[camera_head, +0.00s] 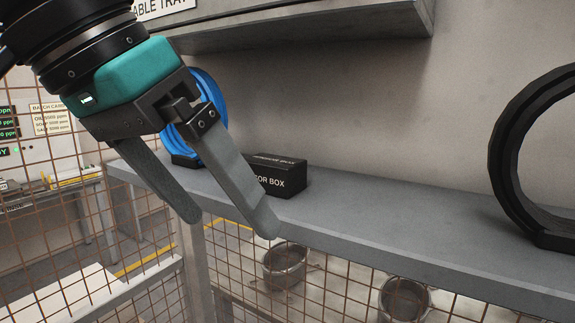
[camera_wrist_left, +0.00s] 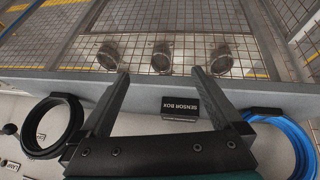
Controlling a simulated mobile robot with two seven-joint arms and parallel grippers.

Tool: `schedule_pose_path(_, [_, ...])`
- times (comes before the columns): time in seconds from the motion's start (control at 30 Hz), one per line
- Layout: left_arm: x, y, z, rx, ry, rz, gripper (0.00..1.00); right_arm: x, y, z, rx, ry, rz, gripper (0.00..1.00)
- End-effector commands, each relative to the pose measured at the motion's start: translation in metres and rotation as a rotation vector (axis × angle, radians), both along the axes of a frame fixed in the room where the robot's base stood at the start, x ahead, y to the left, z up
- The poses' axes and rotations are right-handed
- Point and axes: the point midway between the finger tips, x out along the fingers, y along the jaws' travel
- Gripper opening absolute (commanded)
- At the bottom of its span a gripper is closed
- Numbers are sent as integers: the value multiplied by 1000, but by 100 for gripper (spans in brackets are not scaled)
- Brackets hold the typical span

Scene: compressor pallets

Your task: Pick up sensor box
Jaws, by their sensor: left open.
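The sensor box (camera_head: 279,175) is a small black box with white lettering on the grey shelf (camera_head: 370,222). In the head view my left gripper (camera_head: 230,228) is open, in front of the box, and one finger hides the box's left part. In the left wrist view the sensor box (camera_wrist_left: 180,107) lies between the lines of the two fingers, closer to the right finger. My left gripper (camera_wrist_left: 160,80) shows open and empty there, apart from the box. My right gripper is in neither view.
A blue coil (camera_head: 209,92) stands on the shelf left of the box, behind my gripper. A large black ring (camera_head: 507,160) stands on the shelf at the right. A ledge (camera_head: 300,28) overhangs the shelf. Wire mesh (camera_head: 250,265) and buckets (camera_head: 404,298) are below.

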Motion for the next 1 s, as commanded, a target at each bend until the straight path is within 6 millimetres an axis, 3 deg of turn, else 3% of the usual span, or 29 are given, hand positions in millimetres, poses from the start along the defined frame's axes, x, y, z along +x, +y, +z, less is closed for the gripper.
schedule_pose_path(0.1, [6,19,10,92,-84,14,100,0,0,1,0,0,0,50])
schedule_pose_path(0.2, [12,23,13,124,-106,18,100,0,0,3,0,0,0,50])
schedule_pose_path(0.5, [53,-7,14,129,-107,18,100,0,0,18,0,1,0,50])
schedule_pose_path(0.77, [70,-19,13,127,-106,17,100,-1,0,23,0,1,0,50])
schedule_pose_path(1.0, [100,-42,14,126,-106,16,100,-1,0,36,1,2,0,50])
